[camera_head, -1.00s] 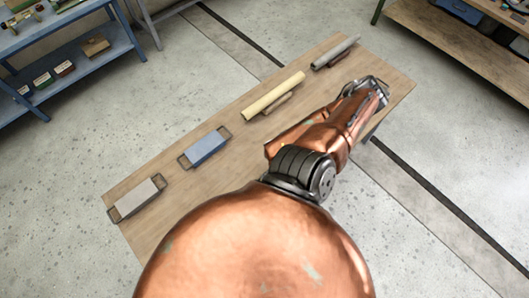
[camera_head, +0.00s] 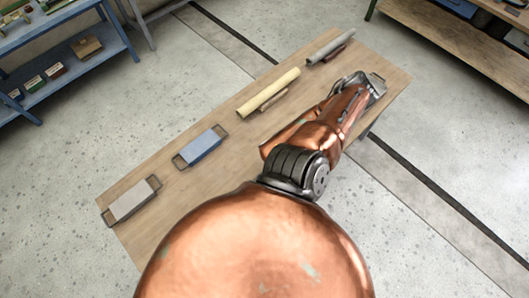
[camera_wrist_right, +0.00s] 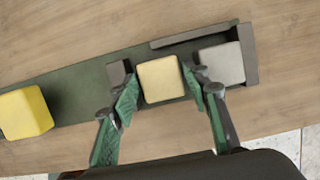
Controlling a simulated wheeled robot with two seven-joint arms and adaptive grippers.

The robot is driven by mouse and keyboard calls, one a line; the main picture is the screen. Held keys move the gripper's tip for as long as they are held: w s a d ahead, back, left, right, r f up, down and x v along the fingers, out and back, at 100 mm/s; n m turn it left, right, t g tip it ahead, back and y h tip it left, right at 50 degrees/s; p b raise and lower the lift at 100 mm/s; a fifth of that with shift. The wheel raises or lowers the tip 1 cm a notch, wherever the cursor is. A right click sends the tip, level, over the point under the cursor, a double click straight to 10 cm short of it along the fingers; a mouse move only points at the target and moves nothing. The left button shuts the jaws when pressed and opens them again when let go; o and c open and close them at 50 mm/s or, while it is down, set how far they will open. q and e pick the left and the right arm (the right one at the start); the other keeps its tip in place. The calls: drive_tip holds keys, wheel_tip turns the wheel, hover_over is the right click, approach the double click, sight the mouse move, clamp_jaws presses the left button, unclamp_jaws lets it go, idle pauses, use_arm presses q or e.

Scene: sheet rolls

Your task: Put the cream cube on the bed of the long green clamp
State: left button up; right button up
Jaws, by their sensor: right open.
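The cream cube (camera_wrist_right: 160,79) shows in the right wrist view, over the green bed of the long clamp (camera_wrist_right: 85,85). My right gripper (camera_wrist_right: 160,84) is open, with one green-padded finger on each side of the cream cube, close to its sides. I cannot tell whether the fingers touch it. A yellow cube (camera_wrist_right: 25,112) is further left on the bed, and a grey cube (camera_wrist_right: 222,64) is at the right by the clamp's end wall. In the head view my right gripper (camera_head: 358,82) is over the table's right part and hides most of the clamp. My left gripper is not in view.
On the wooden table (camera_head: 235,170) lie a grey roll (camera_head: 330,46), a pale yellow roll (camera_head: 268,93), a blue block in a holder (camera_head: 201,146) and a grey block in a holder (camera_head: 131,200). Shelves (camera_head: 65,60) stand beyond, at the left and right.

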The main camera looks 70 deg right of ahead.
drive_tip(key=p+v, duration=0.1)
drive_tip(key=v, duration=1.1)
drive_tip(key=shift+o, duration=0.4)
drive_tip(key=shift+r, duration=0.1)
